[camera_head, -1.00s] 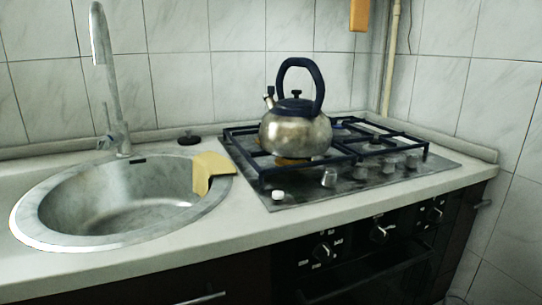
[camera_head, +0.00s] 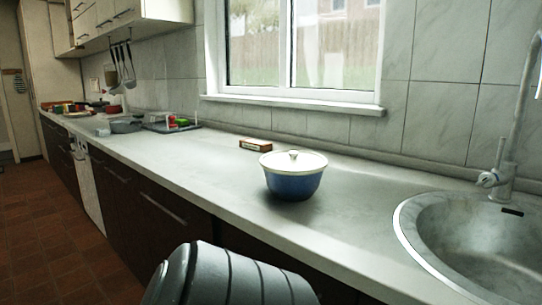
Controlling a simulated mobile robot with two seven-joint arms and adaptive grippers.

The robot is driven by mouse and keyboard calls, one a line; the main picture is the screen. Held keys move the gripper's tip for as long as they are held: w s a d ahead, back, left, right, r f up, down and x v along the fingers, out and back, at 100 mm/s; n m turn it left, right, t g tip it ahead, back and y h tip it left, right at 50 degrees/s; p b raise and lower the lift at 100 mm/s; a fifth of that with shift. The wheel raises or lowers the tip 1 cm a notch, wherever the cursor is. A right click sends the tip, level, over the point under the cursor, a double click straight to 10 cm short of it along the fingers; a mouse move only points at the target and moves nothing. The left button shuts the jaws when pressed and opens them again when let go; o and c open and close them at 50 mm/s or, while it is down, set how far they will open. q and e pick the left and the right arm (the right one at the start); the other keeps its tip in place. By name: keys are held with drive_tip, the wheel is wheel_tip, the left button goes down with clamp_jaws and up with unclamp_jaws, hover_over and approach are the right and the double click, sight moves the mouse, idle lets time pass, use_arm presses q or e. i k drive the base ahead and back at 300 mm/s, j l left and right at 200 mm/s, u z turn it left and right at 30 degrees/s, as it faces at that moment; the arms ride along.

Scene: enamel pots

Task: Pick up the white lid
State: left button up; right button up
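The white lid (camera_head: 293,160) sits on top of a blue enamel pot (camera_head: 293,185), with a small knob at its middle. The pot stands upright on the light countertop, left of the sink. A dark grey ribbed part of my own arm shows at the bottom of the view, in front of the counter. Neither of my grippers is in view.
The sink (camera_head: 470,255) with its tap (camera_head: 503,170) is at the right. A small box (camera_head: 255,145) lies behind the pot. A tray (camera_head: 172,127) with vegetables and a grey pan (camera_head: 126,125) stand further left. The counter (camera_head: 200,165) around the pot is mostly clear.

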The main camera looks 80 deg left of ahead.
sight(283, 161)
drive_tip(key=j+u, duration=0.1)
drive_tip(key=u, duration=0.2)
drive_tip(key=j+u, duration=0.15)
drive_tip(key=u, duration=0.15)
drive_tip(key=l+u, duration=0.25)
drive_tip(key=u, duration=0.15)
drive_tip(key=i+l+u, duration=0.1)
drive_tip(key=l+u, duration=0.45)
drive_tip(key=u, duration=0.2)
drive_tip(key=k+j+u, duration=0.15)
drive_tip(key=u, duration=0.65)
drive_tip(key=i+j+z, duration=0.1)
drive_tip(key=z, duration=0.25)
drive_tip(key=i+j+z, duration=0.1)
drive_tip(key=z, duration=0.2)
drive_tip(key=j, duration=0.6)
drive_tip(key=k+j+z, duration=0.15)
drive_tip(key=j, duration=1)
drive_tip(key=k+j+z, duration=0.1)
drive_tip(key=j, duration=0.5)
